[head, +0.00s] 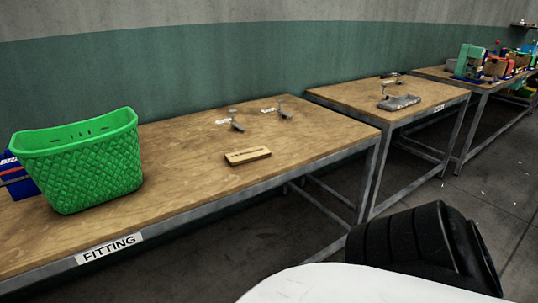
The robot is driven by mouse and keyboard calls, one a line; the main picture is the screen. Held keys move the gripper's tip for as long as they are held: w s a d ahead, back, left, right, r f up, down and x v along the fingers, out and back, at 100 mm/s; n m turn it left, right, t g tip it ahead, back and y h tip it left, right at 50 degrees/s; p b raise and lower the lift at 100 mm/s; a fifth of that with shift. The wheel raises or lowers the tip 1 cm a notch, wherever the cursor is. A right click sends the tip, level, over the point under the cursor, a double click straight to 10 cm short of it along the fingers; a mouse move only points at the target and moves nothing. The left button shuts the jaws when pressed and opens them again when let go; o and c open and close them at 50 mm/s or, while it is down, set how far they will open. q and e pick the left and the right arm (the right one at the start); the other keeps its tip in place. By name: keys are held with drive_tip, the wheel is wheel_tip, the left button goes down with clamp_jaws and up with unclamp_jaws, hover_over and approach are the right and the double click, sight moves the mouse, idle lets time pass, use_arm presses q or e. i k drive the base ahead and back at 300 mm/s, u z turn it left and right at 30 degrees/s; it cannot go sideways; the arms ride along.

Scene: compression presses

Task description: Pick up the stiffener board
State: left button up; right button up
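A small flat tan wooden piece (248,156) with a dark mark along its top lies on the near wooden table (190,165), right of the green basket. It may be the stiffener board; I cannot tell for sure, and no other board-like piece is clear on this table. Neither of my grippers is in view.
A green woven basket (82,165) stands at the left of the table labelled FITTING (109,247), partly hiding a blue box (22,180). Two small metal fixtures (236,122) (284,112) stand at the back. A second table (350,97) holds a grey metal device (399,103).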

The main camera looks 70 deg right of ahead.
sight(236, 158)
drive_tip(key=k, duration=0.35)
drive_tip(key=z, duration=1.05)
